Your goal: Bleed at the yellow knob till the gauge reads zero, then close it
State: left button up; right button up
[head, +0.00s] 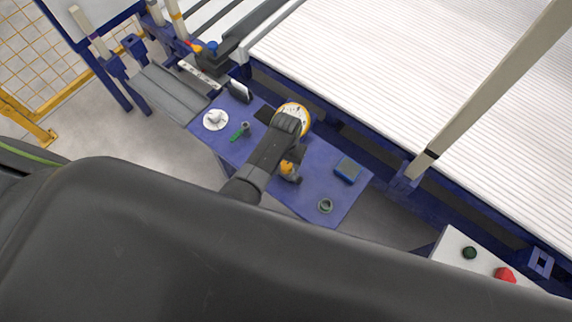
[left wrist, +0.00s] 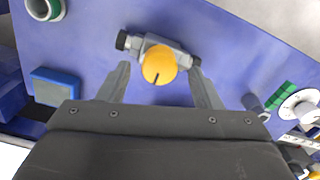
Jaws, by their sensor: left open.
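The yellow knob (left wrist: 159,65) sits on a metal valve fitting (left wrist: 178,54) on the blue panel. A dark line on the knob points toward the bottom of the left wrist view. The knob also shows in the head view (head: 287,168), beside my dark wrist. My left gripper (left wrist: 159,72) is open, with one finger on each side of the knob and a visible gap to each. The gauge (head: 295,109), white with a yellow rim, is partly hidden behind my left wrist in the head view; its needle and reading cannot be made out. My right gripper is not in view.
A white ribbed bed lies behind. A white box with a red button (head: 504,274) stands at lower right.

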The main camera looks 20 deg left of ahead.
aim_at(286, 167)
pick_arm(q)
notch_tip(286, 167, down, 2)
jog(key=shift+f, duration=0.35)
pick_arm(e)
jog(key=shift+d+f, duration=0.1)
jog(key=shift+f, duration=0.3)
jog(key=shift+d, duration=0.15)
pick_arm(q)
jog(key=shift+c, duration=1)
jog(key=c, duration=0.8)
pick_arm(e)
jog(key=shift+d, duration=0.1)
